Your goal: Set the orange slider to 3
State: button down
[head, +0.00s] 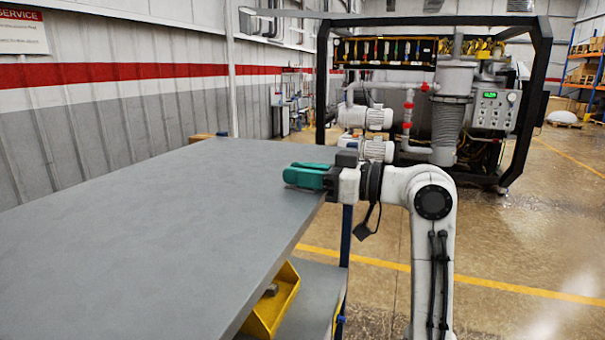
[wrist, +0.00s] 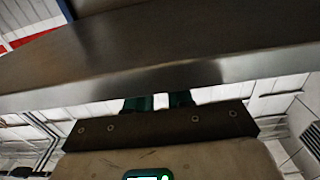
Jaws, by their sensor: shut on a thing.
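I cannot make out the orange slider in either view. The vacuum furnace (head: 453,115) stands at the back, with a dark panel (head: 385,52) of small coloured upright parts at its upper left. They are too small to tell apart. My gripper (head: 292,176) has teal fingers, which lie low over the right edge of the grey table, far from the furnace. In the wrist view the two teal fingers (wrist: 160,103) show only near their bases. The table edge hides their tips. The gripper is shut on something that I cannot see.
The grey table (head: 160,215) has a bare top and fills the left; its edge (wrist: 160,82) crosses the wrist view close by. A yellow bin (head: 283,300) sits on a shelf below. A grey control box (head: 494,108) with a green display is on the furnace. Open floor lies right.

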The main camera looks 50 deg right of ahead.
dwell(0.3)
jog(key=d, duration=0.1)
jog(key=w+d, duration=0.1)
jog(key=d, duration=0.1)
jog(key=d+b, duration=0.1)
jog(key=shift+w+d, duration=0.3)
jog(key=shift+w, duration=0.05)
jog(key=c, duration=1.1)
grip_release()
jog(key=shift+s, duration=0.15)
jog(key=b+v, duration=0.3)
jog(key=v, duration=0.7)
jog(key=shift+s+d+b, duration=0.1)
jog(key=shift+s+b, duration=0.15)
jog(key=shift+b, duration=0.05)
